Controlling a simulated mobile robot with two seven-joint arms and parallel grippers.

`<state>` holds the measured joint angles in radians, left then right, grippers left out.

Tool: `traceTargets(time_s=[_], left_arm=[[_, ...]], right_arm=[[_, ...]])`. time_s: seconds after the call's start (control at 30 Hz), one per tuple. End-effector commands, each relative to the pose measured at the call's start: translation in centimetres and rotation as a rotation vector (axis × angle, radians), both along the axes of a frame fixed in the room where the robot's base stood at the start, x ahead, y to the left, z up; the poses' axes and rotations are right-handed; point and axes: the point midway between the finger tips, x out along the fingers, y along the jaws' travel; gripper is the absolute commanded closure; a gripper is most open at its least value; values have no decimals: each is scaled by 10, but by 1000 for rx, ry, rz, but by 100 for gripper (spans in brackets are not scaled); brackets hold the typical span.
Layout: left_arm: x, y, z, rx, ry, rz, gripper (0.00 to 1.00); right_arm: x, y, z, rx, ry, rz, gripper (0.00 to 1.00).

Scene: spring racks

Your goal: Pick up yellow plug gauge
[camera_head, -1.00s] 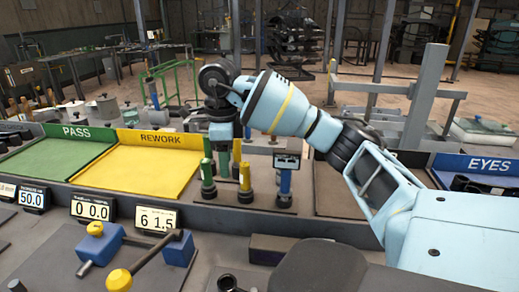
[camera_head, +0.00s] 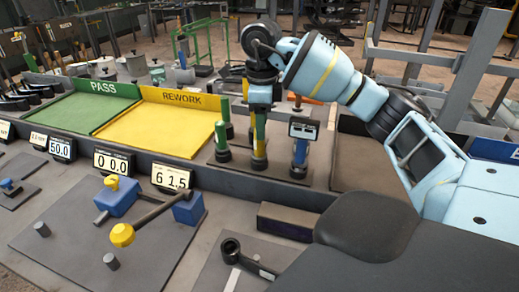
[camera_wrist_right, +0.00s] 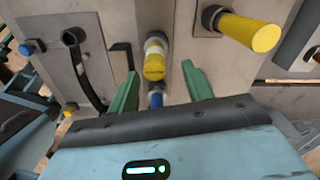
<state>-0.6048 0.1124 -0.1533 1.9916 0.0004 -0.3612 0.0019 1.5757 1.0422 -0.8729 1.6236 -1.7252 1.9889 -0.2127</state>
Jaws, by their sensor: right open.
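The yellow plug gauge (camera_head: 260,140) stands upright in a dark base on the rack in the head view. My right gripper (camera_head: 260,98) hangs just above or behind its top there; the exact gap is hard to judge. In the right wrist view my right gripper (camera_wrist_right: 160,92) is open, with its two green fingers apart. A yellow-ended cylinder (camera_wrist_right: 154,65) with a pale collar shows between and beyond the fingers, with a blue part below it. A second yellow cylinder (camera_wrist_right: 248,32) in a dark holder lies to the upper right. My left gripper is not in view.
The yellow REWORK tray (camera_head: 160,130) and green PASS tray (camera_head: 72,112) lie left. A fixture with a yellow-knobbed lever (camera_head: 122,235) sits in front.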

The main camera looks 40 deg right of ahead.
Motion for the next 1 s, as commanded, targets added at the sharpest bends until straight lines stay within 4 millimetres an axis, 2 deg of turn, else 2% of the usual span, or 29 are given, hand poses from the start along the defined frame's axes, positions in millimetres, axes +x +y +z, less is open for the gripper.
traceTargets(time_s=[0.1,0.33,0.63,0.93,1.0], left_arm=[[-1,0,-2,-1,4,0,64],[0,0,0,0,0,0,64],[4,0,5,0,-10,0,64],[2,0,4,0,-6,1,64],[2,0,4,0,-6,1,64]], right_arm=[[0,0,-13,1,2,-1,50],[0,2,-20,0,1,0,50],[0,8,-58,1,-1,-1,50],[0,8,-64,1,-1,-1,50],[0,8,-64,1,-1,-1,56]])
